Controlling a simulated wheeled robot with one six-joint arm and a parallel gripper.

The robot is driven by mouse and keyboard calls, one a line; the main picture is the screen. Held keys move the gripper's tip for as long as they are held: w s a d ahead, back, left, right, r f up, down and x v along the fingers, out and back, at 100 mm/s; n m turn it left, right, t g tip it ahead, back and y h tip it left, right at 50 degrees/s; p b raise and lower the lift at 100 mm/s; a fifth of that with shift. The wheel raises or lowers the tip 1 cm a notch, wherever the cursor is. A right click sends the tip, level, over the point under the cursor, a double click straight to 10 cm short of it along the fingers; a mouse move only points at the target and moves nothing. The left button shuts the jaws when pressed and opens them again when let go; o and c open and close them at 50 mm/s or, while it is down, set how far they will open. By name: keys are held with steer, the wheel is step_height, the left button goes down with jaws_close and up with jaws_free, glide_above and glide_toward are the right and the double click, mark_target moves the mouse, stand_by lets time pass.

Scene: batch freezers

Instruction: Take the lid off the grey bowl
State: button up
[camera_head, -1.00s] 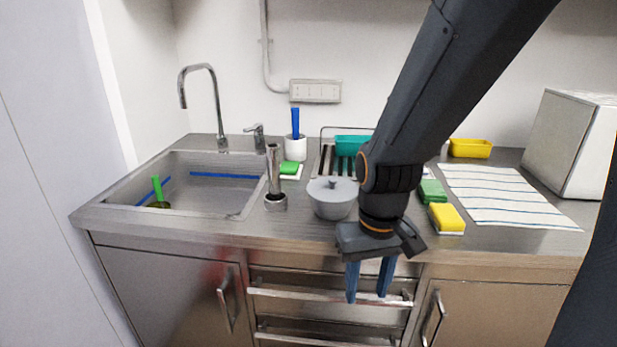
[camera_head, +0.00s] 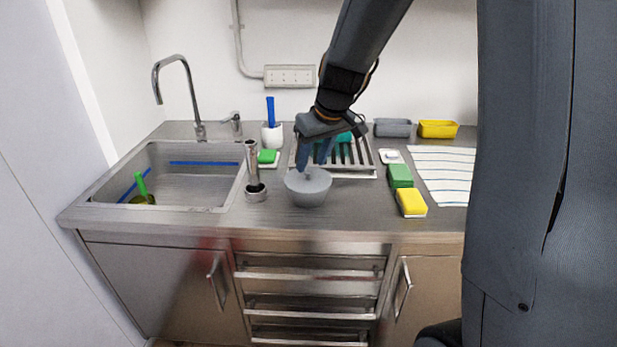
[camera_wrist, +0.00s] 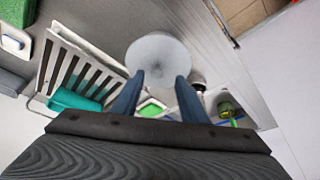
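The grey bowl (camera_head: 308,196) stands upright on the steel counter, right of the sink. Its grey lid (camera_head: 296,178) is on it, with a small knob on top. In the wrist view the lid (camera_wrist: 158,52) shows as a pale round shape just beyond my fingertips. My gripper (camera_head: 312,167) points down just above the lid, close to the knob. In the wrist view my gripper (camera_wrist: 160,77) has its two blue fingers apart with nothing clearly held between them. Whether a fingertip touches the lid I cannot tell.
A metal cylinder-shaped tool (camera_head: 254,178) stands close left of the bowl. A dish rack (camera_head: 362,160) with a teal container lies behind. Green (camera_head: 400,176) and yellow (camera_head: 411,203) sponges lie to the right. The sink (camera_head: 165,180) is at the left.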

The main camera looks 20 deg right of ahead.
mark_target(309, 172)
steer(key=shift+p+x, duration=0.65)
steer(key=shift+x, duration=1.6)
steer(key=shift+w+d, duration=0.1)
steer(key=shift+d, duration=0.05)
jaws_close()
